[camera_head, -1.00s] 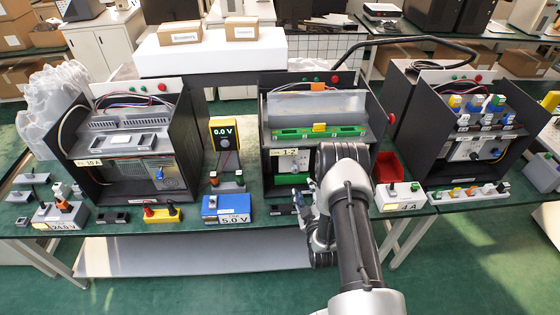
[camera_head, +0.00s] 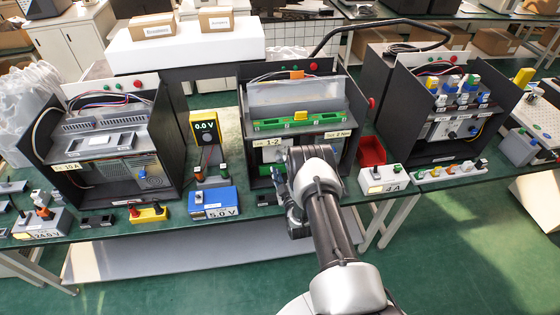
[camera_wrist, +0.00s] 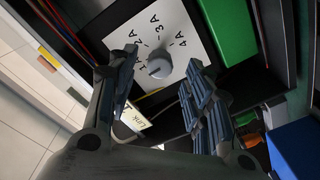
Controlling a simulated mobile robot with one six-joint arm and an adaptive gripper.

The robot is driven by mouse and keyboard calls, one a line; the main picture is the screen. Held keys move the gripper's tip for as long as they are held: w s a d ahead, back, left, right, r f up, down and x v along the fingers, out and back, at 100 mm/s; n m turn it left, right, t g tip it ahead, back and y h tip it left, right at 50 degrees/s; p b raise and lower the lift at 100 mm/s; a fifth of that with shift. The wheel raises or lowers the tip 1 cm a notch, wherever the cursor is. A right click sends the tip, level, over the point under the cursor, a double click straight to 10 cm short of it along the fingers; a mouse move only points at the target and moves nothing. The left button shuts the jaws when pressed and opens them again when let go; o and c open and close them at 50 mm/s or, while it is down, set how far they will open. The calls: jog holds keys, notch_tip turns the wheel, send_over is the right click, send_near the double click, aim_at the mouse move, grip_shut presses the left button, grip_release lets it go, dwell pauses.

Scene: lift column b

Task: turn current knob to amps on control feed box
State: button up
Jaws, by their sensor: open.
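The current knob (camera_wrist: 158,65) is a round grey knob on a white dial plate (camera_wrist: 175,22) marked in amps, with 2 A, 3 A and 4 A readable in the wrist view. I cannot tell clearly which mark it points to. My gripper (camera_wrist: 161,84) is open and empty, its two dark fingers spread below and to either side of the knob, with no visible contact. In the head view my gripper (camera_head: 287,196) is in front of the middle box (camera_head: 355,103), low at its opening. My arm hides part of the dial there.
A blue 5.0 V unit (camera_head: 212,203) and a yellow 0.0 V meter (camera_head: 204,128) stand left of my gripper. A red bin (camera_head: 371,151) is to the right. In the wrist view a green block (camera_wrist: 229,32) and a blue block (camera_wrist: 298,148) lie right of the fingers.

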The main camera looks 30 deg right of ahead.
aim_at(281, 161)
jog(key=x, duration=0.5)
jog(key=shift+w+b, duration=0.1)
jog(key=shift+b, duration=0.2)
jog(key=shift+c, duration=0.5)
jog(key=c, duration=1)
